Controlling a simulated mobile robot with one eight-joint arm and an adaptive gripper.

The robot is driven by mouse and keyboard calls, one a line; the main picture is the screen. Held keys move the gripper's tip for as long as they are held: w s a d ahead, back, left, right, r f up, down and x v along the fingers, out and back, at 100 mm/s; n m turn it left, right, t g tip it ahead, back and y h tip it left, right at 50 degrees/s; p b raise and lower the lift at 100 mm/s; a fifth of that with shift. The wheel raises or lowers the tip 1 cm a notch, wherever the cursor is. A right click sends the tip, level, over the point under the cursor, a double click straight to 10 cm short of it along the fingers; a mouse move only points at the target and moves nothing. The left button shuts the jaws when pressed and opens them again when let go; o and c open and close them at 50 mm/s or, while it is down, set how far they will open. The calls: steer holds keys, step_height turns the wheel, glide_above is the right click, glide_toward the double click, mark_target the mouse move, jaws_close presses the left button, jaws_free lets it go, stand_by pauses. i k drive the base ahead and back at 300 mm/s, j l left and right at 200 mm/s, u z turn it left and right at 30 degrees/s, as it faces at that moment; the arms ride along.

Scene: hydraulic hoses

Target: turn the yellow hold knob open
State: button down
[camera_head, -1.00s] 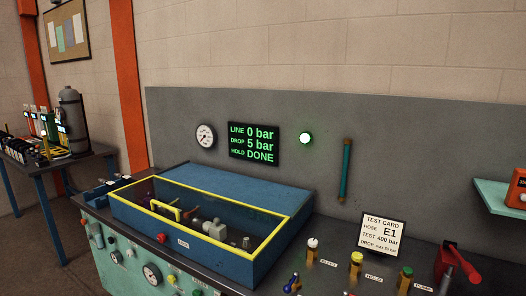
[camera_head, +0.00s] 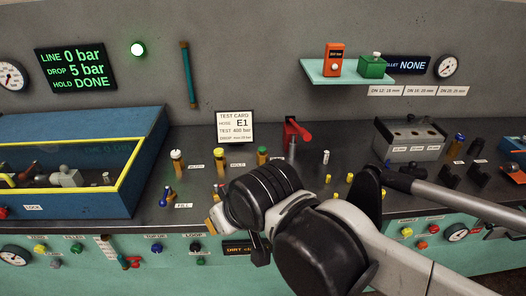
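The yellow hold knob (camera_head: 220,159) tops a short brass valve on the bench, beside a small HOLD label (camera_head: 238,164). A white-topped knob (camera_head: 177,156) stands to its left and a green-topped knob (camera_head: 262,155) to its right. I cannot tell from its look whether the hold knob is open. My arm reaches in from the lower right. My gripper (camera_head: 213,225) is at the arm's left end, in front of and below the hold knob, apart from it in the picture. Its fingers are mostly hidden by the wrist.
The display (camera_head: 76,68) reads line 0 bar, drop 5 bar, hold DONE, and a green lamp (camera_head: 138,50) is lit. A test card (camera_head: 235,127) stands behind the knobs. A blue box (camera_head: 140,150) with a yellow-edged window is left; a red lever (camera_head: 297,131) is right.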

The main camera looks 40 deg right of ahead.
mark_target(219, 152)
steer(key=i+l, duration=0.1)
steer(key=l, duration=0.3)
steer(key=i+l, duration=0.15)
steer(key=l, duration=0.2)
steer(key=i+l, duration=0.1)
steer(key=l, duration=0.3)
steer(key=u, duration=0.05)
